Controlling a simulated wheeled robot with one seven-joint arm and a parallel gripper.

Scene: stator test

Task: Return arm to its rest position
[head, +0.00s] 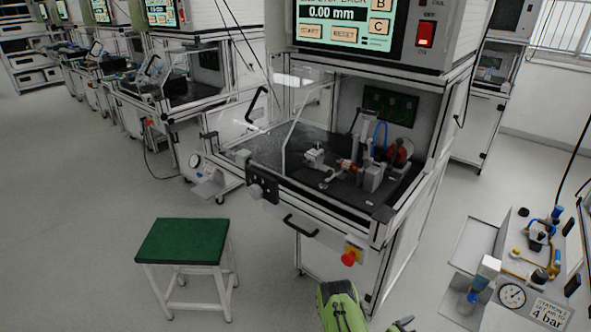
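A green part of my arm (343,306) shows at the bottom edge, right of the middle, in front of the test station. A small grey and green piece beside it at the bottom edge is probably mine too, but it is cut off. My gripper cannot be made out in the head view, so its fingers and anything in them are hidden.
A test station (340,235) with a lit screen (345,22), a fixture (365,170) and a red emergency button (349,258) stands ahead. A green-topped stool (183,241) is left. A pneumatic panel with a gauge (512,295) is right. Floor around the stool is clear.

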